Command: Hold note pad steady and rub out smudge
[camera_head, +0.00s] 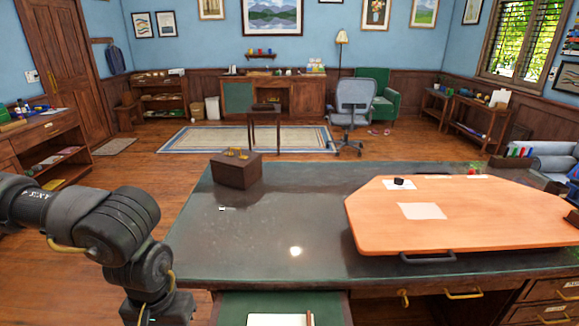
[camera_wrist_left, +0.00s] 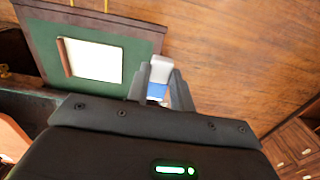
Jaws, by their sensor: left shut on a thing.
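The white note pad (camera_wrist_left: 95,62) lies on a green pull-out board (camera_wrist_left: 128,85) in the left wrist view, with a brown strip along one edge. Part of the pad (camera_head: 275,320) shows at the bottom of the head view, cut off by the frame. My left gripper (camera_wrist_left: 160,77) is shut on a white eraser with a blue band (camera_wrist_left: 158,66). In the wrist view it is beside the board, over the wood floor, apart from the pad. In the head view its fingers are below the frame. No smudge can be made out. My right gripper is not in view.
The dark desk top (camera_head: 250,255) bears a brown box (camera_head: 236,171) at the back left and a small white item (camera_head: 222,209). An orange board (camera_head: 470,215) lies at the right, with a paper sheet (camera_head: 422,211) and a small black object (camera_head: 400,182). The desk's middle is mostly clear.

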